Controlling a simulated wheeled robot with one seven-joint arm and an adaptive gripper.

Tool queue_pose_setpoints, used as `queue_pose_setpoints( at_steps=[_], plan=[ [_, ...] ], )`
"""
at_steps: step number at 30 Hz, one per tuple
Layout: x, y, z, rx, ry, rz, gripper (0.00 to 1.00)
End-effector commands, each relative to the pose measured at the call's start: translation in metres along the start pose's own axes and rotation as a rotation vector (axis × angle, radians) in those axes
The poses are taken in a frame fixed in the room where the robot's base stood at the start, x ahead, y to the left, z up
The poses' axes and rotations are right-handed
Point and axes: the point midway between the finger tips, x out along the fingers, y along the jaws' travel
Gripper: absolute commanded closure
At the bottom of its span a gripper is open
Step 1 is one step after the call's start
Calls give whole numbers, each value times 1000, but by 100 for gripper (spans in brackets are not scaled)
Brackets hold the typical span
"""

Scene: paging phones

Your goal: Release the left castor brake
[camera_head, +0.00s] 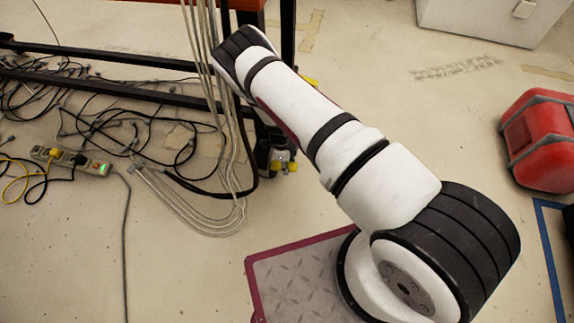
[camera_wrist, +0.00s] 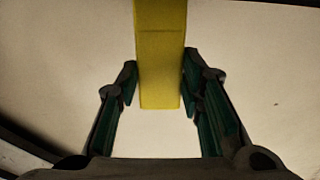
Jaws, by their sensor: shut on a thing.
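In the wrist view, my gripper (camera_wrist: 160,84) has its two dark green-padded fingers on either side of a yellow brake lever (camera_wrist: 161,40). It is shut on the lever, whose end reaches down between the fingertips. In the head view, a castor with yellow parts (camera_head: 284,166) stands at the foot of the rack, and another yellow piece (camera_head: 309,82) shows farther back behind my arm. My arm hides part of this area, and I cannot make out the fingers there. I cannot tell from the head view which yellow piece is held.
Grey and black cables (camera_head: 215,130) hang beside my arm and spread over the floor. A power strip (camera_head: 72,160) lies at left. A dark rack rail (camera_head: 110,92) crosses the upper left. A red case (camera_head: 540,140) stands at right. The floor at upper right is mostly clear.

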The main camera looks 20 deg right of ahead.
Motion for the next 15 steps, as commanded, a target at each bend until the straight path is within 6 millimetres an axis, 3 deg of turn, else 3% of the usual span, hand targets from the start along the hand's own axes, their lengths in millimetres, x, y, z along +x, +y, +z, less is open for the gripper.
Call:
queue_pose_setpoints(
  at_steps=[15],
  plan=[
    [-4,4,11,-6,-7,8,100]
  ],
)
